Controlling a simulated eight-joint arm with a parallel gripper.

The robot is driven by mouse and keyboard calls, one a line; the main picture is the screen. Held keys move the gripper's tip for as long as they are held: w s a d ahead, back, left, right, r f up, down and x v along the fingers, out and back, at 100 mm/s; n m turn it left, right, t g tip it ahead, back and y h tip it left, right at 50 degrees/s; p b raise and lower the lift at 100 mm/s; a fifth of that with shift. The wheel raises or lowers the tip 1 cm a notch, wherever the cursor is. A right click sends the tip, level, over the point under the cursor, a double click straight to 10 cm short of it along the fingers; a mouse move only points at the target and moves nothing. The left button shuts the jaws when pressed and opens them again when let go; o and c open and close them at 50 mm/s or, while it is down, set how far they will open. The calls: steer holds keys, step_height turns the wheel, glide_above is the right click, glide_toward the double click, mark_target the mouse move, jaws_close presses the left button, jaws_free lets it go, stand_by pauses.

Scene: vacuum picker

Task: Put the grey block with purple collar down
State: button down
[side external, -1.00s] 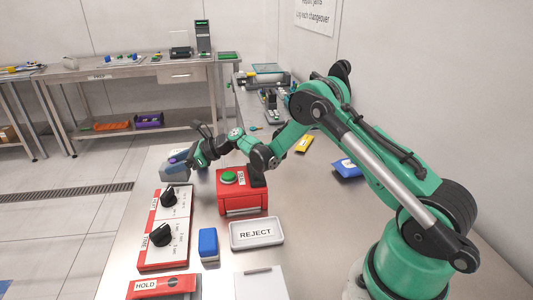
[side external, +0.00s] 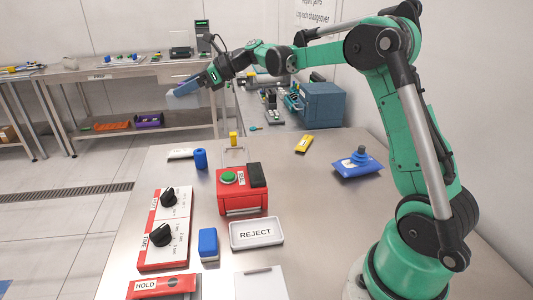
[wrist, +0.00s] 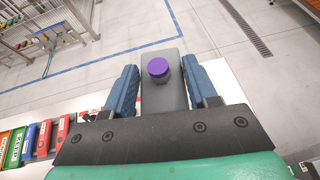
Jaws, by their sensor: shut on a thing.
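The grey block with purple collar (wrist: 158,105) is between the two blue fingers of my gripper (wrist: 160,92) in the wrist view, its purple round part toward the far end. My gripper is shut on it. In the side view my gripper (side external: 184,88) is high above the far left end of the steel table (side external: 300,205), clear of the surface. The block is hard to make out against the background in that view.
Below stand a blue cylinder (side external: 200,158), a white packet (side external: 180,154) and a red box with green button (side external: 241,195). A knob panel (side external: 165,228), a REJECT tray (side external: 257,244) and a blue block (side external: 208,243) are nearer. The table's right middle is fairly clear.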

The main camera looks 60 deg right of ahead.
steer(key=s+d+n+y, duration=0.1)
steer(key=s+d+n, duration=0.1)
steer(key=s+d, duration=1.45)
steer(key=shift+g+y, duration=0.3)
steer(key=shift+g, duration=0.2)
steer(key=f, duration=1.5)
steer(key=shift+w+d, duration=0.15)
steer(key=shift+w, duration=0.2)
steer(key=shift+f, duration=2.2)
steer(key=shift+f, duration=0.1)
steer(key=shift+c, duration=1.3)
jaws_free()
